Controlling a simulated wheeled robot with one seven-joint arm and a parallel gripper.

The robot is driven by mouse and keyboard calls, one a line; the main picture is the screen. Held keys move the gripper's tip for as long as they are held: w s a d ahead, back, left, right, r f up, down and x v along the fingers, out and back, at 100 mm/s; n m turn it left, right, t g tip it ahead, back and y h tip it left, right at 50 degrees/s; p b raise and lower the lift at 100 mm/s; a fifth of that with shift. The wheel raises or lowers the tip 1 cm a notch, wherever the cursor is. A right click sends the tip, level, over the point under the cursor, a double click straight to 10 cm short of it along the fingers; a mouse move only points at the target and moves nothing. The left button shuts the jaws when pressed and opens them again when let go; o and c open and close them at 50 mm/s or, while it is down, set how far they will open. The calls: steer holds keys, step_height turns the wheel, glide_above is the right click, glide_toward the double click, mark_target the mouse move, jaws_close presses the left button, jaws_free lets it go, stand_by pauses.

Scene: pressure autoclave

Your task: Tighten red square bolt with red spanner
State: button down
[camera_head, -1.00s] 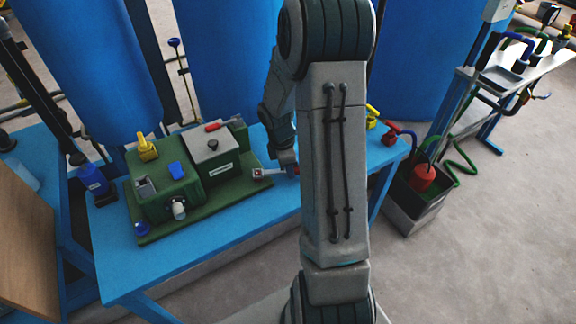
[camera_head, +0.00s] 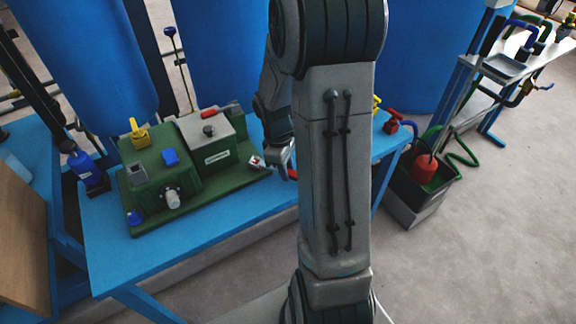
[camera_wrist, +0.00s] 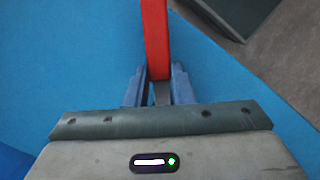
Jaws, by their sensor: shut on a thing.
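My gripper (camera_wrist: 160,90) is shut on the red spanner (camera_wrist: 155,40), whose red handle runs up and out of the wrist view. In the head view my gripper (camera_head: 289,172) is partly behind my arm. The spanner's silver end (camera_head: 256,161) points left, beside the right end of the green machine (camera_head: 140,225). A small red spot shows at that silver end; I cannot tell if it is the red square bolt or whether the spanner touches it. The bolt is not clearly seen in either view.
Blue tanks (camera_head: 225,50) rise behind. A grey bin (camera_head: 412,205) stands right.

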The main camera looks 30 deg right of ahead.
steer(key=shift+s+a+m+y, duration=0.15)
steer(key=shift+s+a+m, duration=0.2)
steer(key=shift+a+m, duration=0.5)
steer(key=shift+s+a+m+y, duration=0.15)
steer(key=shift+s+a+m, duration=0.25)
steer(key=shift+m, duration=0.65)
steer(key=shift+s+a+m+y, duration=0.15)
steer(key=shift+a+m+y, duration=0.15)
steer(key=shift+a+m, duration=1.65)
steer(key=shift+d, duration=0.2)
steer(key=shift+r, duration=0.2)
step_height(320, 180, up, 5)
steer(key=p, duration=0.4)
steer(key=shift+s+f, duration=0.1)
steer(key=shift+f, duration=0.1)
